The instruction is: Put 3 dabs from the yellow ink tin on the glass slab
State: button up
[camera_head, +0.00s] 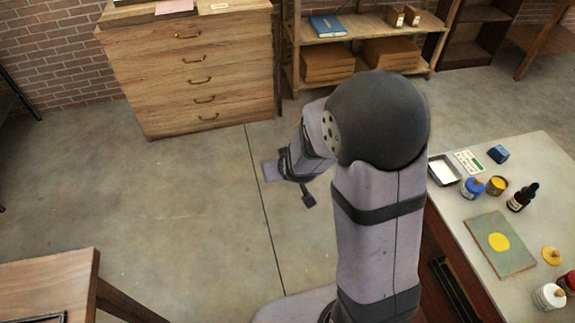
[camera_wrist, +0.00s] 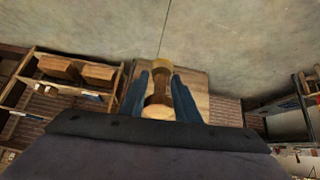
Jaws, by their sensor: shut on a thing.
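The glass slab (camera_head: 515,263) lies flat on the worktop at the right of the head view, a greenish plate with one round yellow patch of ink (camera_head: 499,242) near its middle. The yellow ink tin (camera_head: 497,186) stands open beyond the slab, with yellow showing inside. My gripper (camera_wrist: 160,88) is shut on a short wooden tool (camera_wrist: 158,101), with a fingertip on each side; the tool's far end looks yellowish. In the head view the held tool and fingertips are not clear, and the arm is turned away from the worktop, over the floor.
Near the tin stand a blue tin (camera_head: 473,187), a dark dropper bottle (camera_head: 521,197), a white tray (camera_head: 443,171) and a blue block (camera_head: 498,154). A yellow knobbed lid (camera_head: 551,257) and a white tin (camera_head: 547,297) are right of the slab. A drawer chest (camera_head: 198,75) stands behind.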

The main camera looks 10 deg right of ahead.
jog(key=shift+a+r+n+y, duration=0.1)
jog(key=shift+n+y, duration=0.2)
jog(key=shift+n, duration=0.1)
jog(key=shift+w+d+n, duration=0.1)
jog(key=shift+d+n, duration=0.2)
jog(key=shift+d, duration=0.6)
jog(key=s+d+m+g+h+p, duration=0.1)
jog(key=s+d+m+h, duration=0.15)
jog(key=d, duration=0.85)
jog(key=s+d+m+g+h+p, duration=0.15)
jog(key=d+m, duration=0.25)
jog(key=d, duration=0.8)
jog(key=s+d+m+h+p, duration=0.1)
jog(key=s+d+m, duration=0.2)
jog(key=d, duration=0.8)
jog(key=s+d+m+g+p, duration=0.2)
jog(key=s+d+m, duration=0.3)
jog(key=s+d, duration=0.5)
jog(key=s+d+m+g+p, duration=0.2)
jog(key=s+d+m, duration=0.3)
jog(key=s+d, duration=0.6)
jog(key=s+g, duration=0.1)
jog(key=s, duration=0.4)
jog(key=shift+s+h, duration=0.3)
jog(key=shift+s, duration=0.1)
jog(key=shift+d, duration=0.1)
jog(key=shift+f+b, duration=2.1)
jog(key=shift+f, duration=0.75)
